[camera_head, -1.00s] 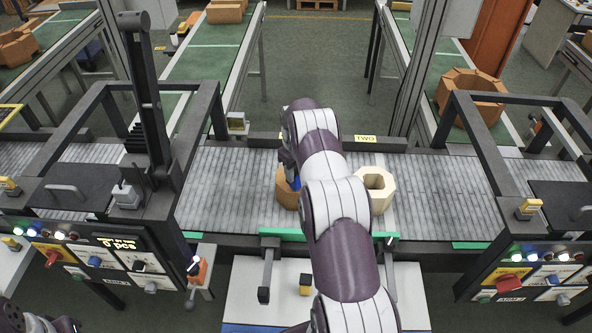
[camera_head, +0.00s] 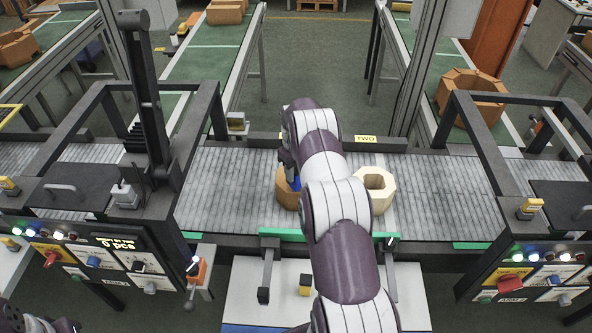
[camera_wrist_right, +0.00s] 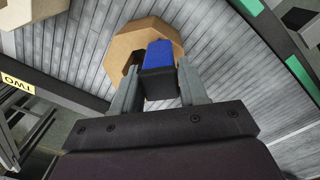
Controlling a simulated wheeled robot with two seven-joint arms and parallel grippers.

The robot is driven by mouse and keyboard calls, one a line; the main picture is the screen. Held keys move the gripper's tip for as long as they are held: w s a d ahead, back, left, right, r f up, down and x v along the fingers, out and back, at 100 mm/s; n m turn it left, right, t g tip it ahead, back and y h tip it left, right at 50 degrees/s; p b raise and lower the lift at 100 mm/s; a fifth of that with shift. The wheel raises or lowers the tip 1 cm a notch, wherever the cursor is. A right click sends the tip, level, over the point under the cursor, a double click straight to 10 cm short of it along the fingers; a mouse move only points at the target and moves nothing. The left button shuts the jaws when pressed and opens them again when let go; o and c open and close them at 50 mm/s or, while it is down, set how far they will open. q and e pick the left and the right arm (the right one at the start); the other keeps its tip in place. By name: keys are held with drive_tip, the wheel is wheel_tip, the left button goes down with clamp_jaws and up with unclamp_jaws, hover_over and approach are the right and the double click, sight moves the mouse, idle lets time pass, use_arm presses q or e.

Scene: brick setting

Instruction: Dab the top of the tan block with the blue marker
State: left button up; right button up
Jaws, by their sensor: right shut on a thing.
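A tan-brown octagonal block (camera_head: 285,188) sits on the grey roller conveyor, partly hidden by my right arm. In the right wrist view the block (camera_wrist_right: 120,50) lies behind and below the marker. My right gripper (camera_wrist_right: 158,85) is shut on the blue marker (camera_wrist_right: 160,55), which has a blue part and a dark part. The marker (camera_head: 296,184) overlaps the block in both views; I cannot tell whether its tip touches the top. A paler cream block (camera_head: 377,174) with a hole stands to the right of my arm. My left gripper's fingers are not seen.
The roller conveyor (camera_head: 440,195) is clear to the right of the cream block. Dark frames with control panels (camera_head: 120,260) stand at both sides. A green strip (camera_head: 280,234) runs along the conveyor's front edge. A larger brown ring-shaped piece (camera_head: 470,97) is at the back right.

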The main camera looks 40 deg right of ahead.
drive_tip(key=shift+r+p, duration=1.55)
drive_tip(key=shift+r, duration=1.9)
